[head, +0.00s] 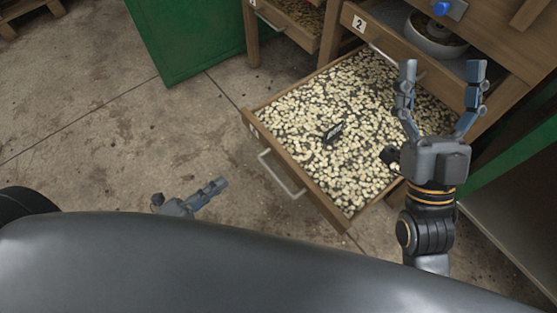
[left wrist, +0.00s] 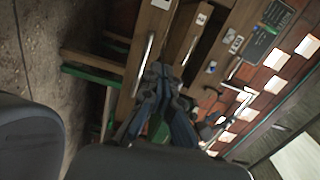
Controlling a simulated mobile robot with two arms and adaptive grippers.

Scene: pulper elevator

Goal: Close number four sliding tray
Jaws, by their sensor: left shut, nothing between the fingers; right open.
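A wooden sliding tray (head: 300,165) full of pale beans is pulled far out, low in the rack. Its front faces lower left with a metal handle (head: 282,174); its number label is too small to read. My left gripper (head: 222,185) is shut and empty, left of the handle and apart from it. In the left wrist view, my left gripper (left wrist: 157,72) shows before wooden drawer fronts with a long handle (left wrist: 143,64). My right gripper (head: 438,85) is open and empty, fingers pointing up the picture, over the tray's right side and hiding part of it.
A drawer labelled 2 (head: 400,48) is also partly open, holding a pale bowl (head: 436,38). Another open tray (head: 292,20) is at the top. A green panel (head: 190,40) stands behind.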

